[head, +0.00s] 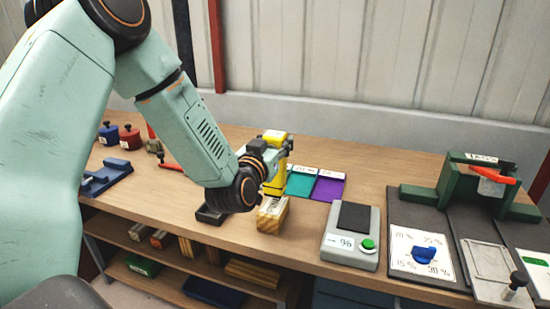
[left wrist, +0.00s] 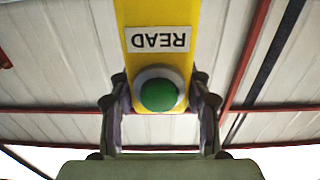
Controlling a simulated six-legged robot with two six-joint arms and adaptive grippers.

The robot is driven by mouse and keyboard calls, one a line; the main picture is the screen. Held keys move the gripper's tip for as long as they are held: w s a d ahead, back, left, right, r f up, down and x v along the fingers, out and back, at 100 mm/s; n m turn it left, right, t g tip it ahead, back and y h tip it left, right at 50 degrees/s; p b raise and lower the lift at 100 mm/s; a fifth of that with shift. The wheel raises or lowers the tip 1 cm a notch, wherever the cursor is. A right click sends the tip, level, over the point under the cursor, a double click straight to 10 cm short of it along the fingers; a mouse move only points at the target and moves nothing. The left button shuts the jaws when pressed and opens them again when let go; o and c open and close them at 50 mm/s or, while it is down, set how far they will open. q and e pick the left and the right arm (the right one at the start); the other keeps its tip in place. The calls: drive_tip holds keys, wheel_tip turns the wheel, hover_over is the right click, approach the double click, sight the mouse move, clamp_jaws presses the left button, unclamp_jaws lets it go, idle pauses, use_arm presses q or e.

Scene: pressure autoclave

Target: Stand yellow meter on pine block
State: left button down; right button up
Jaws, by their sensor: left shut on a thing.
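The yellow meter (head: 275,183) is upright in my left gripper (head: 281,158), partly hidden by the gripper and wrist. In the left wrist view the meter (left wrist: 160,14) shows a READ label and a round green button, with the fingers of my left gripper (left wrist: 162,100) shut on its two sides. The pine block (head: 271,216) is on the bench directly below the meter. The meter's lower end is at the block's top in the picture; I cannot tell whether they touch. My right gripper is not in view.
Teal (head: 299,184) and purple (head: 327,188) mats lie right of the block. Blue and red weights (head: 129,138) stand left.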

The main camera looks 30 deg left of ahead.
use_arm(q)
drive_tip(key=shift+s+f, duration=0.1)
drive_tip(key=shift+f, duration=1.3)
drive_tip(key=shift+f+b, duration=0.15)
drive_tip(key=shift+b, duration=0.15)
drive_tip(key=c, duration=0.6)
unclamp_jaws()
